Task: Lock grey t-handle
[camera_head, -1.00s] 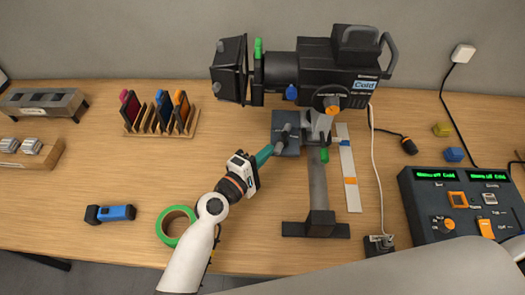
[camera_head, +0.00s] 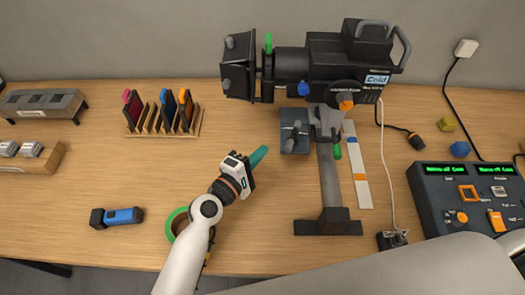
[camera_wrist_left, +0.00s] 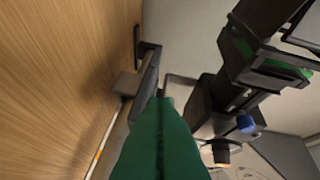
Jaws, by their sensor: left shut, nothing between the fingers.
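A grey handle, which looks like the grey t-handle (camera_head: 295,132), sits on a small dark block (camera_head: 302,147) left of the lamp's stand. It looks tilted in the head view; I cannot tell whether it is locked. A grey piece that may be the same handle (camera_wrist_left: 128,84) shows small in the left wrist view. My left gripper (camera_head: 260,155) has green fingers pressed together, empty, left of and below the handle and apart from it. The fingers (camera_wrist_left: 162,140) fill the lower middle of the wrist view. My right gripper is not in view.
A black stage lamp (camera_head: 330,70) stands above the block on a grey stand (camera_head: 330,185). A control console (camera_head: 470,200) is at right. A green tape roll (camera_head: 176,222) lies beside my left arm, and a blue torch (camera_head: 117,216) further left.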

